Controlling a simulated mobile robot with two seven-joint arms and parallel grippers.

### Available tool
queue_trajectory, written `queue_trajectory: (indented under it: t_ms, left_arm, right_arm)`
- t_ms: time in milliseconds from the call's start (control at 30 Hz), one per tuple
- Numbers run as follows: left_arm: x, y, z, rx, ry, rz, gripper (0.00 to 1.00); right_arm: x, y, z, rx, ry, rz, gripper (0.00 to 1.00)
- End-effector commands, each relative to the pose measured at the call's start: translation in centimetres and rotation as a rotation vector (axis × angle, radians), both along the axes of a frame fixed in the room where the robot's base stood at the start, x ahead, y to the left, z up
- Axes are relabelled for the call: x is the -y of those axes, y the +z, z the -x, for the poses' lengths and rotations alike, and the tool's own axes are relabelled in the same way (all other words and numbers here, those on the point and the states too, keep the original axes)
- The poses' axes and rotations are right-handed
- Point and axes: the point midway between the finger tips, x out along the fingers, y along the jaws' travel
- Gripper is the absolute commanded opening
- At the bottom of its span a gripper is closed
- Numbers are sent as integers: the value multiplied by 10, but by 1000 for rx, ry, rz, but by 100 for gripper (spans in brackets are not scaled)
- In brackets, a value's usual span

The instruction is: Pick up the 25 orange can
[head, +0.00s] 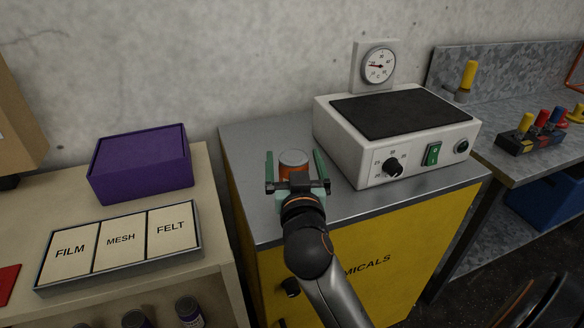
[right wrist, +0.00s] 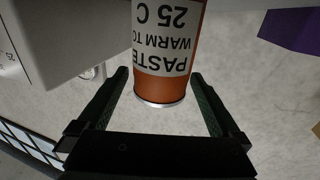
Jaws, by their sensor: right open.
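The orange can (head: 294,163) stands upright on the grey top of the yellow cabinet (head: 262,205), with a pale grey lid. In the right wrist view the can (right wrist: 166,88) shows a white label reading "PASTE", "WARM TO" and "25 C". My right gripper (head: 292,166) is open, with one green finger on each side of the can. In the right wrist view a gap shows between the can and each finger. The lower part of the can is hidden behind the gripper in the head view. My left gripper is not in view.
A white hot-plate box (head: 362,170) with a dark top stands close to the right of the can. A round dial gauge (head: 379,65) is behind it. To the left are a purple box (head: 140,165) and a tray labelled FILM, MESH, FELT (head: 197,262). Cabinet top left of the can is clear.

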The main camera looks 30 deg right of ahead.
Motion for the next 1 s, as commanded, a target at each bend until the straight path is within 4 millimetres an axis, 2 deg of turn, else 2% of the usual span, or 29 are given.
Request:
queue_trajectory:
  t_ms: [367, 1000]
  left_arm:
    - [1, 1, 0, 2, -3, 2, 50]
    - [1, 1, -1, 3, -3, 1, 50]
  right_arm:
    - [-1, 0, 2, 0, -1, -1, 99]
    - [-1, 0, 2, 0, -2, -1, 27]
